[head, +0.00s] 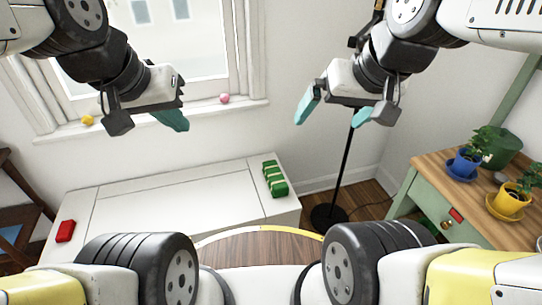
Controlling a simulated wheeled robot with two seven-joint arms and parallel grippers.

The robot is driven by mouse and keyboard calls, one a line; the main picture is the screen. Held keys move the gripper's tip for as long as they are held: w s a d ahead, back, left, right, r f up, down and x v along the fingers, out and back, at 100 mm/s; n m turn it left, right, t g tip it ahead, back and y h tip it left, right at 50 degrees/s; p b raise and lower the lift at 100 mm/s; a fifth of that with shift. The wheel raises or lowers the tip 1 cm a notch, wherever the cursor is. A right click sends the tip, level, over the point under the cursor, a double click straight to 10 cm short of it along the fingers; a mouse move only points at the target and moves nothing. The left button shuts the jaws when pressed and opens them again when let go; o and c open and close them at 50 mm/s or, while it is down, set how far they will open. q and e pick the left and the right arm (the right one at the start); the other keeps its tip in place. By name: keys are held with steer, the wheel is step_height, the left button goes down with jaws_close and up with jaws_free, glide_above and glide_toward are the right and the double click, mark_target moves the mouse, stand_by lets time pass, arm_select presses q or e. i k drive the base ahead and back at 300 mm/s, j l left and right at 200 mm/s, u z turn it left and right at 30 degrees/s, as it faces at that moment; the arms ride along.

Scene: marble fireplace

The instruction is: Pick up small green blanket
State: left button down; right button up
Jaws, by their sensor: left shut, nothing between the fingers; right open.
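A small green folded blanket (275,178) with pale stripes lies on the right end of a white chest (150,212). My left gripper (178,124) is in the upper left, in front of the window. It is shut and holds nothing, and it is up and to the left of the blanket in the picture. My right gripper (331,118) is in the upper middle right. Its teal fingers are spread apart and empty, up and to the right of the blanket. Neither gripper touches the blanket.
A small red item (65,231) lies at the chest's left end. A yellow ball (87,120) and a pink ball (224,98) are on the windowsill. A black lamp pole (346,165) stands right of the chest. A wood-topped table (440,162) with potted plants is at right.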

mark_target(277, 182)
steer(key=i+j+u, duration=0.1)
steer(key=i+j, duration=0.2)
steer(key=i+j+u, duration=0.1)
steer(key=i+j, duration=0.2)
steer(key=i, duration=0.25)
